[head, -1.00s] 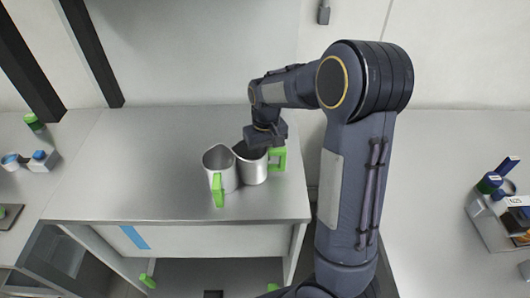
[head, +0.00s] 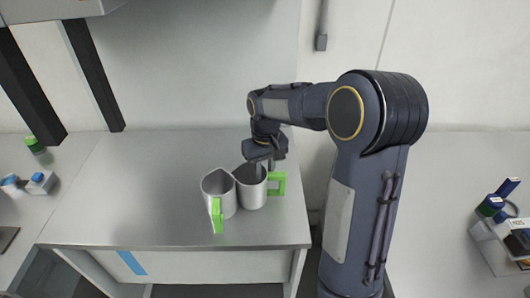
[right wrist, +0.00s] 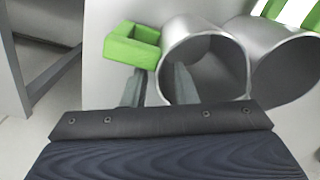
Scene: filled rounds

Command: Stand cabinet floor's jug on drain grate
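Two grey metal jugs with green handles stand upright side by side on the steel counter top (head: 150,190). The left jug (head: 217,190) has its handle toward me; the right jug (head: 250,190) has its handle to the right. My right gripper (head: 262,164) is just above the right jug's rim. In the right wrist view, my right gripper (right wrist: 158,80) has its fingers apart, on either side of the near jug's wall (right wrist: 205,55) beside its green handle (right wrist: 132,44), with gaps visible. I cannot make out a drain grate. My left gripper is out of view.
A holder with blue and green-capped items (head: 40,182) is on the left counter. Another caddy (head: 500,240) with bottles is on the right counter. A dark post (head: 92,75) rises at back left. The counter left of the jugs is clear.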

